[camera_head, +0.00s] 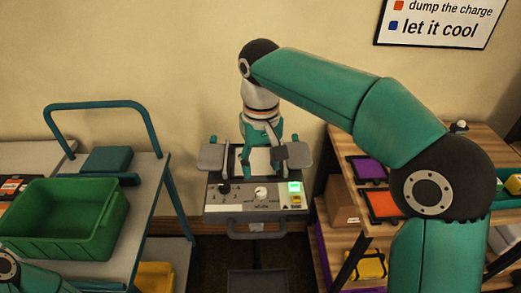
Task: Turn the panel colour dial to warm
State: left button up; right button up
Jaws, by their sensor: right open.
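A grey panel unit (241,207) stands low in the middle of the view, with its control face towards me. On that face are a pale round dial (260,192) in the middle, a small black knob (223,187) at the left, a lit green display (294,187) and a small yellow part below it. The lettering is too small to read, so I cannot tell which knob sets colour or where it points. My right gripper (262,165) is open and empty, pointing down above and behind the control face. My left gripper is out of view.
A green crate (100,218) stands on a grey cart with a teal handle (100,105) at the left. A wooden shelf (345,152) with purple and orange items and a cardboard box (341,203) is at the right. A sign (440,22) hangs on the wall.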

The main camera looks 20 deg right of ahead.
jog(key=shift+r, duration=1.95)
